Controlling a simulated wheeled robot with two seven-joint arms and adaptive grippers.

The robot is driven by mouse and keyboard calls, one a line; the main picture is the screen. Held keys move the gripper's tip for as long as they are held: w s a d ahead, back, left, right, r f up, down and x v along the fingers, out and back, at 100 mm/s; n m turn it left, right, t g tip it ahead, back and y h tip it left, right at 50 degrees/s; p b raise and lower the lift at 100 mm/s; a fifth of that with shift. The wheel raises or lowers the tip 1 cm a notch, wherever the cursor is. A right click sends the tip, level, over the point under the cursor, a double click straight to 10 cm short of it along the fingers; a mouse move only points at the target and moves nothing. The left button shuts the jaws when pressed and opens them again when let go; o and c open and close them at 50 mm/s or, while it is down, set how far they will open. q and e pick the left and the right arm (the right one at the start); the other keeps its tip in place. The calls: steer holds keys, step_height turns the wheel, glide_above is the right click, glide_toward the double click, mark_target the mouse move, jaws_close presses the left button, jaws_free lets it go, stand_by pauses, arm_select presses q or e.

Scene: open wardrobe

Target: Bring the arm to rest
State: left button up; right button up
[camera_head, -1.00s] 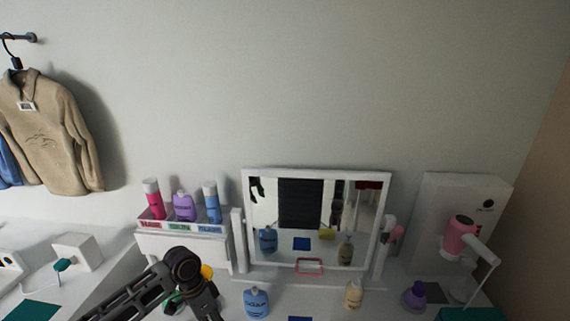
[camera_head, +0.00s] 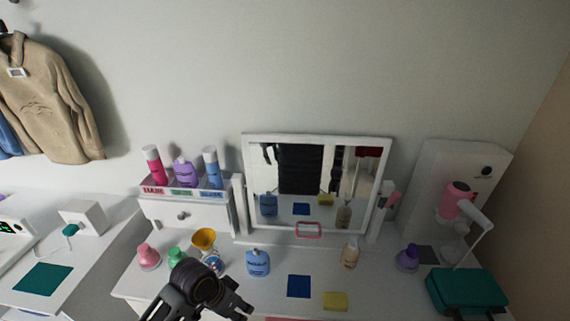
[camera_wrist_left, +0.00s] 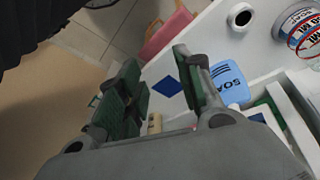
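My left arm comes in at the bottom of the head view. Its dark gripper (camera_head: 238,304) is above the white dressing table (camera_head: 140,282), near a blue soap bottle (camera_head: 258,262). In the left wrist view the gripper (camera_wrist_left: 160,92) has its two fingers spread apart with nothing held between them. The blue soap bottle (camera_wrist_left: 229,84) shows beyond the right finger, apart from it. My right gripper is not in view.
A white-framed mirror (camera_head: 247,190) stands at the back. A yellow funnel-like item (camera_head: 204,240), pink bottle (camera_head: 148,257) and green bottle (camera_head: 176,257) stand left. A blue square (camera_head: 298,286), yellow square (camera_head: 335,301), cream bottle (camera_head: 350,254), purple bottle (camera_head: 408,258) and teal case (camera_head: 466,291) are right.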

arm_select(q)
steer(key=s+a+r+n+t+y, duration=0.1)
steer(key=s+a+n+t+y, duration=0.15)
steer(key=s+a+n, duration=0.4)
steer(key=s+a+f+m+g+b, duration=0.1)
steer(key=s+f, duration=0.1)
steer(key=f, duration=1.6)
steer(key=s+a+f+g+b, duration=0.1)
steer(key=a+f, duration=0.1)
steer(key=f, duration=1.5)
steer(key=s+a+f+b, duration=0.1)
steer(key=s+a+f, duration=0.1)
steer(key=s+f, duration=0.9)
steer(key=s+a+f+g+b, duration=0.1)
steer(key=s+f, duration=1)
steer(key=shift+s+a+y, duration=0.15)
steer(key=shift+a+y, duration=0.2)
steer(key=shift+a, duration=0.05)
